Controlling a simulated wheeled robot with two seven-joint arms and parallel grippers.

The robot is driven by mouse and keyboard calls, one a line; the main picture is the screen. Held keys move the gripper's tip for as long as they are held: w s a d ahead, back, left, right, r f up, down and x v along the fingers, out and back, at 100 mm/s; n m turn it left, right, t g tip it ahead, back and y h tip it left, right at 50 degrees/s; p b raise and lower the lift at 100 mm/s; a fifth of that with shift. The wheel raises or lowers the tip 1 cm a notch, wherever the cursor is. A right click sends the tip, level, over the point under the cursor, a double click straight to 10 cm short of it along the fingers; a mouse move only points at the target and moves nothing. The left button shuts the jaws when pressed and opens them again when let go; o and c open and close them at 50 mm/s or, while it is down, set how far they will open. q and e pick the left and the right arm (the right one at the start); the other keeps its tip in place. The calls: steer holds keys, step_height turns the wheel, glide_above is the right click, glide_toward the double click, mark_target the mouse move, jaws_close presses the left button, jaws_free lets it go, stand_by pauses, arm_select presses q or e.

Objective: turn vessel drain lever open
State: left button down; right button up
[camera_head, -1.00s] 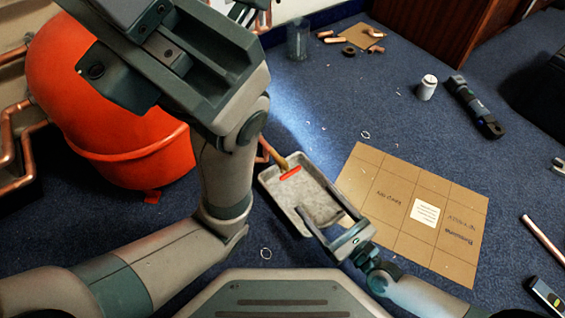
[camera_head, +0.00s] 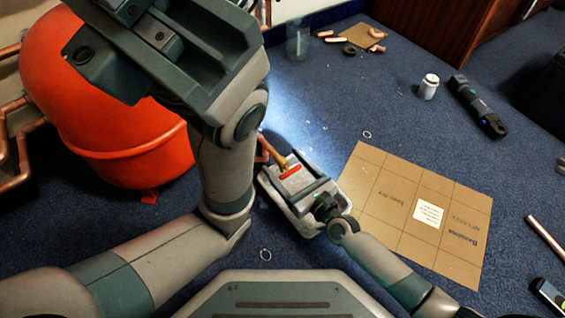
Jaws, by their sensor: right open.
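The drain lever (camera_head: 290,172) is a short red bar on a brass valve (camera_head: 276,154) at the foot of the orange-red vessel (camera_head: 105,140). The valve sits over the back of a grey tray (camera_head: 310,229). My right gripper (camera_head: 284,171) is open above the tray, its two fingers pointing toward the vessel. The red lever shows between the fingers near their tips; I cannot tell whether they touch it. My left arm (camera_head: 224,165) looms large in front of the vessel. Its end is cut off by the top edge, and its jaw opening does not show.
Copper pipes (camera_head: 12,104) run along the left side. A marked cardboard sheet (camera_head: 455,228) lies right of the tray. A white bottle (camera_head: 429,87), a dark tool (camera_head: 477,106) and copper pieces (camera_head: 376,33) lie farther back. The blue carpet (camera_head: 360,95) between them is mostly clear.

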steer(key=shift+x, duration=0.8)
steer(key=c, duration=1)
steer(key=shift+c, duration=0.2)
steer(key=shift+n, duration=0.4)
steer(key=n, duration=0.3)
steer(key=shift+s+a+n+p, duration=0.1)
steer(key=shift+n+p, duration=0.2)
steer(key=shift+n, duration=1.3)
